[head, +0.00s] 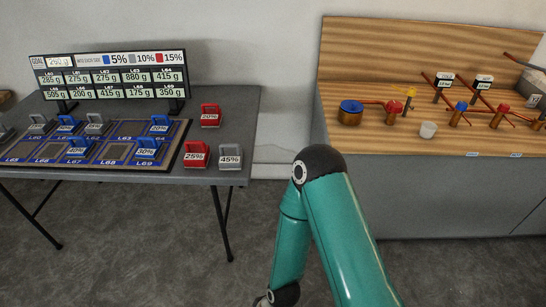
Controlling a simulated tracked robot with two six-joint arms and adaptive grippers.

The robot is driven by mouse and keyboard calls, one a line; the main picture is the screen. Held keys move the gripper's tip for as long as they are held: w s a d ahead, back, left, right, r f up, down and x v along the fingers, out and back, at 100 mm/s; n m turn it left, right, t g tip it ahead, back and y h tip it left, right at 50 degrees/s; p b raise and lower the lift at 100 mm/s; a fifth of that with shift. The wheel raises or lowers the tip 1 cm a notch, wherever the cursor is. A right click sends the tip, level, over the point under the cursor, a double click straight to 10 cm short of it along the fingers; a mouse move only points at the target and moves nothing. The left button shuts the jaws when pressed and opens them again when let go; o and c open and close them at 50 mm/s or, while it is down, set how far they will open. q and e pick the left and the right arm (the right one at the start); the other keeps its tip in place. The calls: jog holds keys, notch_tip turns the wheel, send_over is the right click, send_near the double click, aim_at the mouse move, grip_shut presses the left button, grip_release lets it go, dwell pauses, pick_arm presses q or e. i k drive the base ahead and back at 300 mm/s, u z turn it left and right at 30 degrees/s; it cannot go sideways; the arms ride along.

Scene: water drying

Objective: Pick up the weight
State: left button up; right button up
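Several handled weights with percent labels are on the dark table at the left. A red weight marked 25% (196,154) and a grey one marked 45% (230,157) stand by the front right edge. Another red weight (210,116) is behind them. Blue weights marked 20% (159,123), 30% (147,147) and 40% (77,144) sit on the marked board, with grey ones (94,124) at its back. Which weight the task means cannot be told. Neither gripper is in view; a teal arm of mine rises at lower centre, its bent joint between table and counter.
The dark table (235,110) carries a slotted board (178,135) and a sign (110,80) with gram values.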

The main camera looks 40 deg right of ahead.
aim_at(231, 156)
jog(key=z, duration=0.25)
jog(key=i, duration=1.05)
jog(key=u, duration=0.05)
